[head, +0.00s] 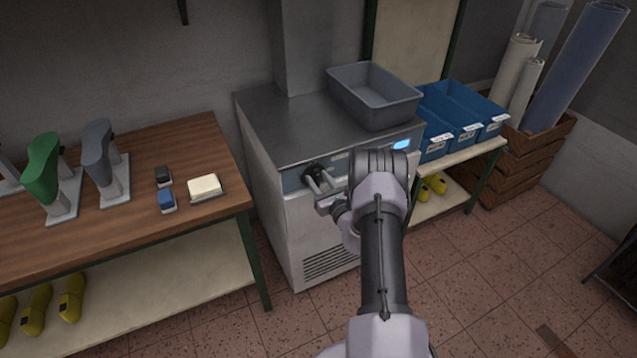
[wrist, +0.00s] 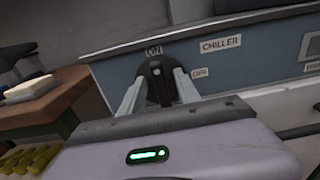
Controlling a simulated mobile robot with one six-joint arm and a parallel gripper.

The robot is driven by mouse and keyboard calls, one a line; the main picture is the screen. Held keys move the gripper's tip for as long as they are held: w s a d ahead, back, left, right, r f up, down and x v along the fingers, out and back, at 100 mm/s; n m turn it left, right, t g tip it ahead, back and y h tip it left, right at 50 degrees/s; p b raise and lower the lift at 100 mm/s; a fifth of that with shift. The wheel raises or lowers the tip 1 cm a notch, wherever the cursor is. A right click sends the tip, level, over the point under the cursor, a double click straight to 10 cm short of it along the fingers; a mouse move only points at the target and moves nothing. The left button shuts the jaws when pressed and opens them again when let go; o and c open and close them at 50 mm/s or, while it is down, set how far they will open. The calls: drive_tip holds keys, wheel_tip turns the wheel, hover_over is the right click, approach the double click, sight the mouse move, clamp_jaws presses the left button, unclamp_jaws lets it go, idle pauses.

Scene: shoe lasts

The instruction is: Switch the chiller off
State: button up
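The chiller (head: 308,225) is a grey metal cabinet with a blue-grey front panel. Its black knob (head: 313,171) is on the left of that panel and also shows in the wrist view (wrist: 156,78). A pale mark on the knob points up toward the ON label (wrist: 153,51). The OFF label (wrist: 199,73) is to the knob's right, below the CHILLER label (wrist: 221,45). My gripper (wrist: 158,88) is in front of the panel, open, with one finger on each side of the knob. I cannot make out firm contact.
A grey bin (head: 374,95) stands on the chiller top. A wooden table (head: 120,215) to the left holds shoe lasts on stands and small blocks. Blue bins (head: 462,112) stand on a shelf to the right. The floor (head: 480,270) in front is clear.

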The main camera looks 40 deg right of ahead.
drive_tip(key=shift+w, duration=0.1)
clamp_jaws()
drive_tip(key=shift+m, duration=0.3)
drive_tip(key=m, duration=0.4)
drive_tip(key=shift+d, duration=0.25)
drive_tip(key=shift+s+d+f+m, duration=0.1)
drive_tip(key=shift+f+m, duration=0.1)
drive_tip(key=shift+m, duration=1.95)
drive_tip(key=shift+s+d+f+m, duration=0.15)
drive_tip(key=shift+f+m, duration=0.1)
drive_tip(key=shift+m, duration=1.95)
drive_tip(key=shift+w+d+f+m, duration=0.1)
drive_tip(key=shift+f+m, duration=0.1)
drive_tip(key=shift+m, duration=1.95)
